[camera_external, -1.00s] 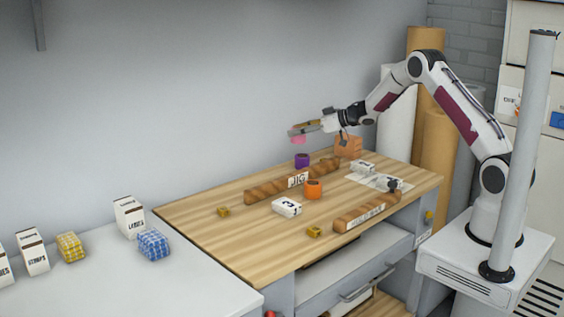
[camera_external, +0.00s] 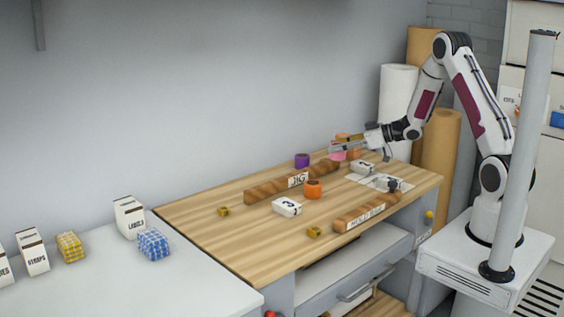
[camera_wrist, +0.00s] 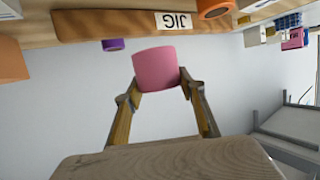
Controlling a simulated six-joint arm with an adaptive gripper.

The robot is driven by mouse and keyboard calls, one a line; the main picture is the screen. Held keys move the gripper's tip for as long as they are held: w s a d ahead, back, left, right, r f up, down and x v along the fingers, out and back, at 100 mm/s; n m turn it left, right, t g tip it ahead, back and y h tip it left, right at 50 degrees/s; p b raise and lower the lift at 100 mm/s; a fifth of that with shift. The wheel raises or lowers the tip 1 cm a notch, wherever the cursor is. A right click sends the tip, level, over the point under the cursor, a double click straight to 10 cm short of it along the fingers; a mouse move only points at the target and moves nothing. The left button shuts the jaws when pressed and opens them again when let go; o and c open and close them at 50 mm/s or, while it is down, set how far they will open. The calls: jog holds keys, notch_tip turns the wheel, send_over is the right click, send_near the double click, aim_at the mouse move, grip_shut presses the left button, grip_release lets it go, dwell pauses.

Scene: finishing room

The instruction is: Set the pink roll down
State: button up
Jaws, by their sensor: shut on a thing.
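The pink roll (camera_wrist: 156,68) is between the two fingertips of my gripper (camera_wrist: 158,86) in the wrist view, and the jaws are shut on it. In the external view the pink roll (camera_external: 338,155) is partly hidden by my gripper (camera_external: 345,148), near the back right of the wooden bench (camera_external: 225,245). I cannot tell whether the roll touches anything below it.
The JIG bar (camera_external: 265,190) lies along the bench, with a purple roll (camera_external: 302,160) behind it and an orange roll (camera_external: 313,189) in front. A white block marked 3 (camera_external: 287,207) and a HOLD bar (camera_external: 366,215) lie nearer the front.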

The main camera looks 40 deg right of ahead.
jog(key=shift+s+a+f, duration=0.1)
jog(key=shift+s+a, duration=0.3)
jog(key=shift+a+n+y, duration=0.1)
jog(key=shift+n+y, duration=0.2)
jog(key=shift+f, duration=3)
jog(key=shift+f, duration=1.85)
jog(key=shift+f, duration=0.15)
jog(key=o, duration=1.1)
jog(key=shift+o, duration=0.2)
